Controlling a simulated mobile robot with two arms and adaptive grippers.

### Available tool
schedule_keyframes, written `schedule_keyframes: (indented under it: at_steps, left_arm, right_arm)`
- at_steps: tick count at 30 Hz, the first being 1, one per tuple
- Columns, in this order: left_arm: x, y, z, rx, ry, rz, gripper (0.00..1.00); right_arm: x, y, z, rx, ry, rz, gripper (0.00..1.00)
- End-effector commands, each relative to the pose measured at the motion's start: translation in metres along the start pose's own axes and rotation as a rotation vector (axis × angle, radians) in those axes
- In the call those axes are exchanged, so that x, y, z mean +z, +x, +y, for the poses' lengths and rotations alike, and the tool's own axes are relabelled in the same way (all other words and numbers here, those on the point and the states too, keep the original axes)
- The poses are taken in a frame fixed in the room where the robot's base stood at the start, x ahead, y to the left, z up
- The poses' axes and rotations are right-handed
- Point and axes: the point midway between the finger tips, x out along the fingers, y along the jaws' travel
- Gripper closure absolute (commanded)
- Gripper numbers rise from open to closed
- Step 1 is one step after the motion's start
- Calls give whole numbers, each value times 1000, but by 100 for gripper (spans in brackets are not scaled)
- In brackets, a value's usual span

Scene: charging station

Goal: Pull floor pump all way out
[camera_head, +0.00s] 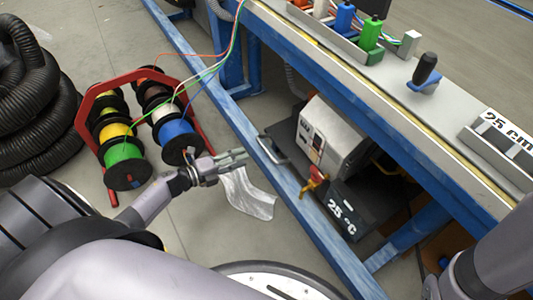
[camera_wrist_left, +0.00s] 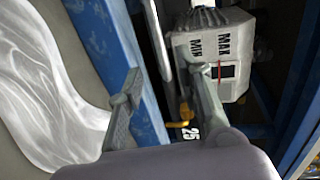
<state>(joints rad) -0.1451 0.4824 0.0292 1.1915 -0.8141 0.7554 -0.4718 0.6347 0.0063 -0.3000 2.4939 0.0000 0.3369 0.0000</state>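The floor pump is a grey-white box unit (camera_head: 328,138) on a dark base (camera_head: 345,207) marked "25 °C", under the blue-framed bench. A metal bar handle (camera_head: 272,150) sticks out of the base's left side, over the blue floor beam. In the left wrist view the pump's box (camera_wrist_left: 215,50) shows "MAX" and "MIN", with the bar handle (camera_wrist_left: 157,40) beside it. My left gripper (camera_head: 246,158) is just left of the handle. In the wrist view its fingers (camera_wrist_left: 163,88) are apart with nothing held between them. My right arm shows at the lower right; its gripper is out of view.
A blue beam (camera_head: 300,205) runs along the floor before the pump. A red rack of cable spools (camera_head: 125,150) stands left, with wires running to the bench. Black hose (camera_head: 35,110) is coiled far left. A clear sheet (camera_head: 247,193) lies on the floor below my gripper.

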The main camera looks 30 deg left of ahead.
Motion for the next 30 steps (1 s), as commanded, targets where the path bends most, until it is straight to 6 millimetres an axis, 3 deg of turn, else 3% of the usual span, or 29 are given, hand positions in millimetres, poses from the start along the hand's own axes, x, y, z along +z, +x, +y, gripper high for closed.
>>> schedule_keyframes:
  at_steps: [3, 6, 15, 21, 30]
  left_arm:
    - [0, 29, 4, -4, 2, 0, 67]
    - [0, 52, 4, -4, 0, 0, 67]
    - [0, 100, 3, -2, -2, -1, 67]
    - [0, 110, 1, 0, -2, 0, 67]
    - [0, 110, 0, 0, -3, 0, 70]
  right_arm:
    - [-15, 2, -5, -14, -5, 41, 60]
    - [-17, -10, -7, -13, -5, 34, 60]
    - [-23, -29, -10, -13, -5, 34, 60]
    - [-24, -32, -11, -13, -4, 35, 60]
    - [-24, -32, -11, -13, -4, 35, 60]
